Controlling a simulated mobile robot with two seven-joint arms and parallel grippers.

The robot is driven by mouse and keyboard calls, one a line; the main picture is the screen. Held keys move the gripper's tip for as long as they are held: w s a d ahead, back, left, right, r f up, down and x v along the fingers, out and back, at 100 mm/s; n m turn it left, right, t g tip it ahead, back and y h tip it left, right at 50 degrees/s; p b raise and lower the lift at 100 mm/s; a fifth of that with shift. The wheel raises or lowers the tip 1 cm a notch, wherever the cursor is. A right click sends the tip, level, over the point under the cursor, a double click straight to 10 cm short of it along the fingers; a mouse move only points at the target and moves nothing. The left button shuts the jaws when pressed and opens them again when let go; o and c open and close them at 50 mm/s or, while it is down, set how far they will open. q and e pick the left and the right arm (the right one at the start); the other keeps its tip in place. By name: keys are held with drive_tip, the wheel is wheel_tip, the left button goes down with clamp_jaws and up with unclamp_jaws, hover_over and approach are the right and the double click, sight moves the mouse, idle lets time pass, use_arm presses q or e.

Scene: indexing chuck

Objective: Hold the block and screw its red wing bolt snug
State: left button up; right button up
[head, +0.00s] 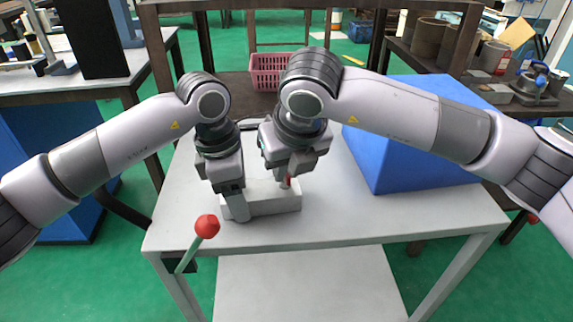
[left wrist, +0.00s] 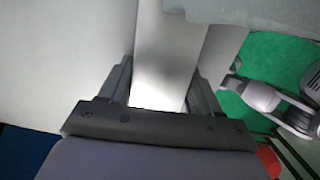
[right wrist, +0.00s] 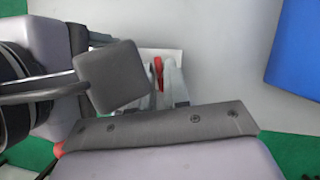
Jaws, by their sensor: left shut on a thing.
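The pale block (head: 270,200) lies on the light table. My left gripper (head: 236,207) is shut on the block's left end; in the left wrist view the block (left wrist: 165,60) runs between its fingers. The red wing bolt (head: 286,182) is at the block's right part, mostly hidden under my right gripper (head: 284,178). In the right wrist view the red bolt (right wrist: 158,72) shows as a narrow strip between or beside the fingertips. I cannot tell whether those fingers touch it. A grey part covers some of that view.
A lever with a red knob (head: 207,227) stands at the table's front left corner. A large blue box (head: 410,145) is on the right, under my right arm. A pink basket (head: 275,72) is behind the table (head: 370,222). The table's front right is clear.

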clamp_jaws()
drive_tip(key=shift+m+h, duration=0.4)
drive_tip(key=shift+m, duration=0.8)
drive_tip(key=shift+o, duration=2.4)
unclamp_jaws()
drive_tip(key=shift+r, duration=0.1)
drive_tip(key=v, duration=1.2)
drive_tip(key=shift+s, duration=0.15)
drive_tip(key=shift+a, duration=0.1)
